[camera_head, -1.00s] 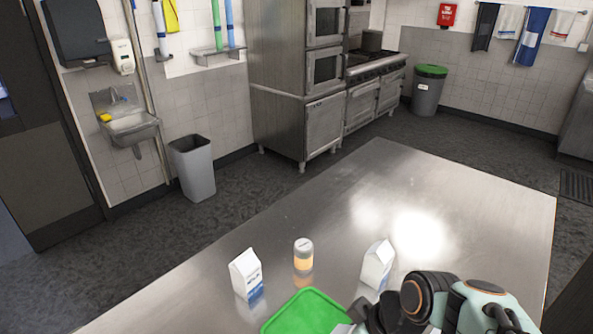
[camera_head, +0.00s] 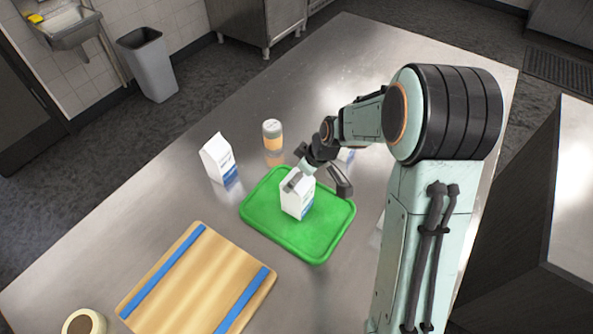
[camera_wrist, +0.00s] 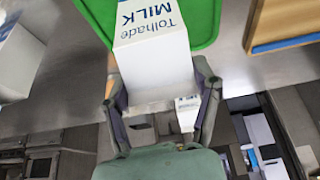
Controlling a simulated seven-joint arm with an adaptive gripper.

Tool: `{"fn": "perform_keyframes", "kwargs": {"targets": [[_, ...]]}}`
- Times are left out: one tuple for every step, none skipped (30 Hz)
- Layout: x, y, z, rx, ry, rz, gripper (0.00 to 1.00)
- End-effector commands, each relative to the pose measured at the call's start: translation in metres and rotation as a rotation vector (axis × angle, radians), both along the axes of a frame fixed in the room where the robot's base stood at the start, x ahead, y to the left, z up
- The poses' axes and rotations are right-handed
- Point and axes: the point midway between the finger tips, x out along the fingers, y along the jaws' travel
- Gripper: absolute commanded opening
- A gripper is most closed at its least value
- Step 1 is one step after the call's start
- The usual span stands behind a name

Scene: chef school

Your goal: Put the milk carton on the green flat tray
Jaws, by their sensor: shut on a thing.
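A white and blue milk carton (camera_head: 298,196) is upright in my gripper (camera_head: 317,187), over the middle of the green flat tray (camera_head: 318,246). I cannot tell for sure whether its base touches the tray. In the wrist view the carton (camera_wrist: 155,55) shows "Tolhade MILK" between the fingers of my gripper (camera_wrist: 163,92), with the green tray (camera_wrist: 205,18) behind it. My gripper is shut on this carton. Another milk carton (camera_head: 216,160) stands on the table left of the tray.
An orange-and-white jar (camera_head: 272,134) stands behind the tray. A wooden board (camera_head: 190,285) with blue strips lies in front-left. A round container (camera_head: 84,322) is at the front edge. A white and blue thing (camera_head: 347,155) is mostly hidden behind my arm. The steel table (camera_head: 330,60) is clear towards the back.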

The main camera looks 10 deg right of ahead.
Motion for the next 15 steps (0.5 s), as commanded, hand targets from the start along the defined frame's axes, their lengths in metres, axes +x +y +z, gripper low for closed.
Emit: {"fn": "perform_keyframes", "kwargs": {"targets": [[-0.0003, 0.0004, -0.0055, 0.001, 0.001, 0.001, 0.22], [-0.0002, 0.0004, -0.0072, 0.001, 0.0, 0.0, 0.22], [0.0, 0.0003, -0.0083, 0.0, -0.002, 0.001, 0.22], [0.0001, 0.0003, -0.0086, 0.0, -0.003, 0.001, 0.22], [0.0002, 0.0002, -0.0084, 0.0, -0.003, 0.001, 0.22], [0.0002, 0.0002, -0.0082, 0.0, -0.003, 0.001, 0.22], [0.0002, 0.0002, -0.0081, 0.0, -0.003, 0.001, 0.22], [0.0002, 0.0002, -0.008, 0.0, -0.003, 0.001, 0.22], [0.0002, 0.0002, -0.008, 0.0, -0.003, 0.001, 0.22], [0.0001, 0.0001, -0.0082, 0.0, -0.003, 0.001, 0.22], [0.0001, 0.0001, -0.0086, 0.0, -0.003, 0.001, 0.22], [0.0, 0.0002, -0.0097, 0.0, -0.003, 0.001, 0.22], [-0.0001, 0.0002, -0.0107, 0.0, -0.002, 0.001, 0.22], [-0.0002, 0.0003, -0.0117, 0.0, -0.002, 0.001, 0.22], [-0.0005, 0.0001, -0.0119, 0.0, 0.0, 0.001, 0.72]]}}
